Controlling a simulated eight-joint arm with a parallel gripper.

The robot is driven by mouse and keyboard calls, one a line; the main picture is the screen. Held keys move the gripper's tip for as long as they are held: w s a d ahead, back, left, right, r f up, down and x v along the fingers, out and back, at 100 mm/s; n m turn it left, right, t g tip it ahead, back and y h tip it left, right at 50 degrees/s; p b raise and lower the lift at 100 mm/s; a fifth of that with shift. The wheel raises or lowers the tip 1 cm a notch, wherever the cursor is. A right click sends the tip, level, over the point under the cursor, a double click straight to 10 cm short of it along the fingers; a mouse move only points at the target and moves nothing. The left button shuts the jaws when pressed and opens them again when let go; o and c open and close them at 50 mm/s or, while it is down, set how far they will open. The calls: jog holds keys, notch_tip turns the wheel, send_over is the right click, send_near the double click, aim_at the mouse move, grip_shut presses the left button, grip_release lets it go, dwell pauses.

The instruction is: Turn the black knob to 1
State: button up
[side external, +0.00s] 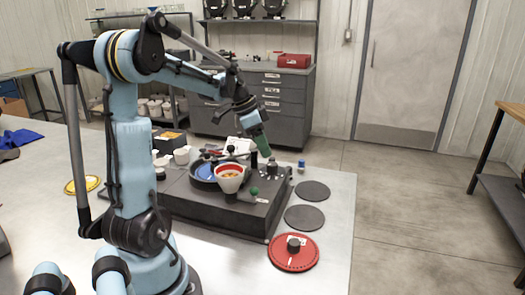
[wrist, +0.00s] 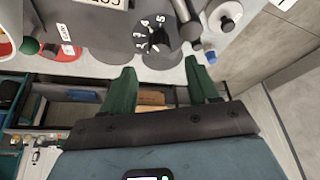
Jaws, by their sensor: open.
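The black knob (wrist: 157,40) sits on a dark round dial with white digits along its left and upper edge in the wrist view. Which digit it points to is too small to tell surely. My gripper (wrist: 160,68) has two green fingers, open and apart, with nothing between them. The knob lies beyond the fingertips, about in line with the gap, and no contact shows. In the side external view my gripper (side external: 261,146) hangs above the back part of the dark machine (side external: 210,203); I cannot pick out the dial there.
A grey cylinder knob (wrist: 224,15) and a small blue part (wrist: 210,56) lie right of the dial. A green ball knob (wrist: 30,46) is at left. A white-and-red funnel cup (side external: 230,178) stands on the machine. Dark discs (side external: 312,191) and a red disc (side external: 293,262) lie on the table.

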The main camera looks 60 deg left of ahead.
aim_at(272, 164)
jog(key=shift+x, duration=3.1)
jog(key=shift+d, duration=0.1)
jog(key=c, duration=1)
